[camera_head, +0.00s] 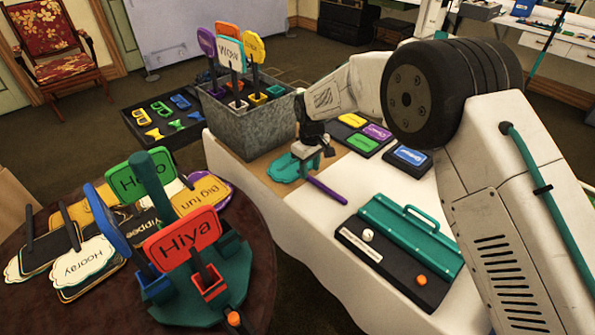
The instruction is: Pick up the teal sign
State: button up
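A grey metal bin (250,122) with upright signs stands behind the teal sign. A black tray with a teal case (410,235) lies at the front right. A round dark table (262,285) holds several signs, including the red Hiya sign (183,240).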

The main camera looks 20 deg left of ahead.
aim_at(310, 178)
jog(key=shift+f, duration=1.25)
jog(key=shift+f, duration=0.15)
grip_shut()
